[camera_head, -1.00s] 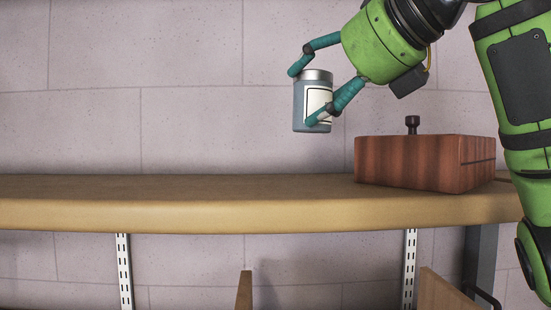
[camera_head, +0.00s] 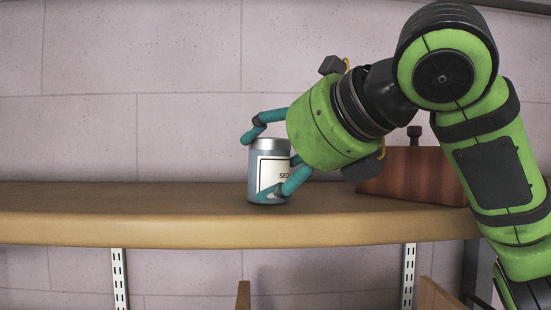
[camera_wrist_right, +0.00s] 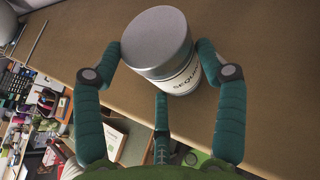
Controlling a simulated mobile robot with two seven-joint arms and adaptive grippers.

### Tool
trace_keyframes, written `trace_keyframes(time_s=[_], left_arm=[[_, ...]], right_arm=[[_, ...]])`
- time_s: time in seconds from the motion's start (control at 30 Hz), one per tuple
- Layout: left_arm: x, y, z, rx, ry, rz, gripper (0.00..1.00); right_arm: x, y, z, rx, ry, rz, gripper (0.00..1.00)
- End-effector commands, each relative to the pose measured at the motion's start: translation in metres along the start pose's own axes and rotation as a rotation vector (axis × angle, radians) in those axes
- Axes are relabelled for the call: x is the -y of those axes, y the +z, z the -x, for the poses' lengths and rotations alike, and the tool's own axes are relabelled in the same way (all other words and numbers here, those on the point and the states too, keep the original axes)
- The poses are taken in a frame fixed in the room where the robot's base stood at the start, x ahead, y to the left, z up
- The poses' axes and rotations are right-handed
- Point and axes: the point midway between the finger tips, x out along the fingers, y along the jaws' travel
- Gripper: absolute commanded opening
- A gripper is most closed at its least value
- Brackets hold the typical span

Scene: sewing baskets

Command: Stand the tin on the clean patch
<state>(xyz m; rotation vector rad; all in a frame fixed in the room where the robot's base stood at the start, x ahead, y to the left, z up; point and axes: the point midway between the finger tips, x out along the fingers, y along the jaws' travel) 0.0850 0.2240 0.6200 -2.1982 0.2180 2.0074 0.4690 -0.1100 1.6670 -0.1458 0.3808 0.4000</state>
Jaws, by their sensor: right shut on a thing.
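The tin (camera_head: 256,172) is a grey-blue cylinder with a silver lid and a pale lettered label. It is upright at the shelf's surface. I cannot tell whether its base touches the wood. My right gripper (camera_head: 258,168) is shut on it, its teal fingers around its sides. In the right wrist view the tin (camera_wrist_right: 161,45) shows lid first between the fingers (camera_wrist_right: 158,62), with part of its label readable as "SEQU". The shelf (camera_head: 120,200) is plain brown wood. I cannot make out a distinct clean patch on it. My left gripper is not in view.
A reddish-brown wooden box (camera_head: 408,178) with a dark knob stands on the shelf at right, partly behind my right arm. The shelf left of the tin is bare. In the right wrist view, cluttered small items (camera_wrist_right: 45,100) lie lower, beyond the shelf's edge.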

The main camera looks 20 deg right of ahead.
Motion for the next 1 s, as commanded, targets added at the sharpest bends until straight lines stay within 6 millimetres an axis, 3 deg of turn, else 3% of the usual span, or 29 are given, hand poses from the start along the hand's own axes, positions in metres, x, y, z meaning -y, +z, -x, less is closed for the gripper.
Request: trace_keyframes(time_s=[0.07,0.1,0.13,0.57,0.67,1.0], left_arm=[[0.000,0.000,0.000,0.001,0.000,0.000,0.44],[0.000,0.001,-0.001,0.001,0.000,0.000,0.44],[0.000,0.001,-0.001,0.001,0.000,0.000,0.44],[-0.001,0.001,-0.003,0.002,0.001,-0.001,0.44],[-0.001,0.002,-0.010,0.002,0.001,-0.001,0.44],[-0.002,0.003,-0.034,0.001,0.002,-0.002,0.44]], right_arm=[[0.000,0.000,0.000,0.001,0.000,0.000,0.34],[0.000,-0.001,-0.001,-0.001,0.000,0.000,0.76],[0.000,-0.001,0.000,0.000,0.000,0.000,0.84],[0.000,0.000,0.004,0.002,-0.001,-0.001,0.84],[0.000,-0.001,0.017,0.004,-0.001,-0.001,0.84],[0.000,-0.002,0.088,0.003,-0.001,0.000,0.84]])
